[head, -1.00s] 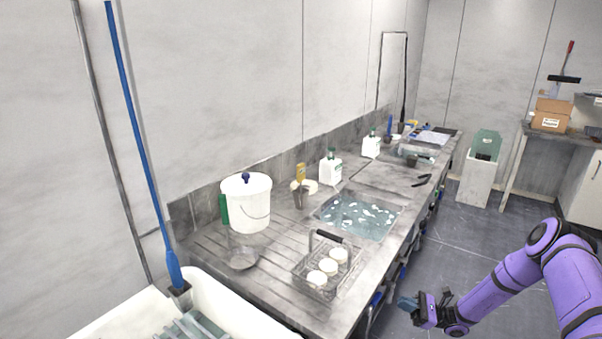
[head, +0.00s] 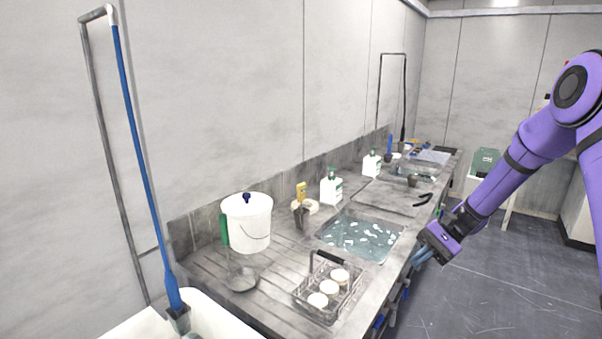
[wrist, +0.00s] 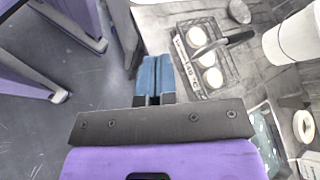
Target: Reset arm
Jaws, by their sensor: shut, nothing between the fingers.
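My gripper (head: 419,255) is in the right half of the head view, off the front edge of the steel counter and level with the sink. Its blue fingers point down and to the left. In the wrist view the fingers (wrist: 155,76) lie side by side, shut with nothing between them. The floor and the counter's edge show beyond them. My purple arm reaches in from the right side of the head view.
The counter (head: 275,300) holds a wire basket (head: 318,312) with white round pieces, a white bucket (head: 250,225), a sink (head: 355,238) of water and white bottles (head: 331,187). A blue-handled pole (head: 140,150) stands at left. The floor (head: 490,290) at right looks clear.

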